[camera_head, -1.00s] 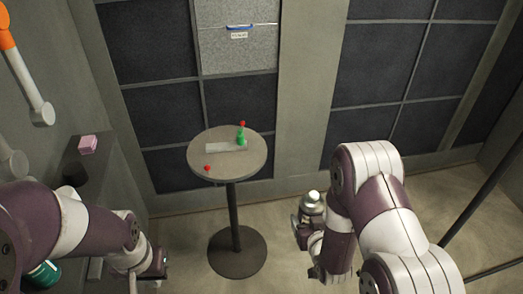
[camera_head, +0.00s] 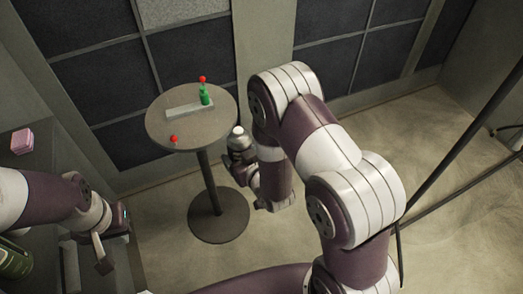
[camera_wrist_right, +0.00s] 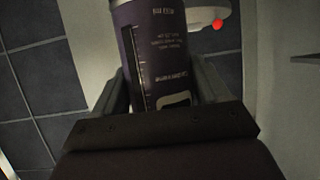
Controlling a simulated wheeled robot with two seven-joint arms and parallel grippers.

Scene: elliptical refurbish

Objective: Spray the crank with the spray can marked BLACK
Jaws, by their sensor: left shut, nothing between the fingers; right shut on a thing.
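A grey bar, likely the crank (camera_head: 190,110), lies on the round table (camera_head: 160,97). A green piece with a red top (camera_head: 204,94) stands at its right end. My right gripper (camera_wrist_right: 160,88) is shut on a dark spray can (camera_wrist_right: 157,45). The can also shows in the head view (camera_head: 238,141), upright with a pale top, right of the table's edge and apart from the crank. Its small lettering is too blurred to read surely. My left gripper (camera_head: 104,252) is shut and empty at lower left, away from the table.
A small red piece (camera_head: 174,139) lies near the table's front edge. A pink block (camera_head: 22,141) sits on a dark side surface at left. A green can (camera_head: 14,259) stands at lower left. Dark poles (camera_head: 455,150) cross the right side. Open floor lies behind my right arm.

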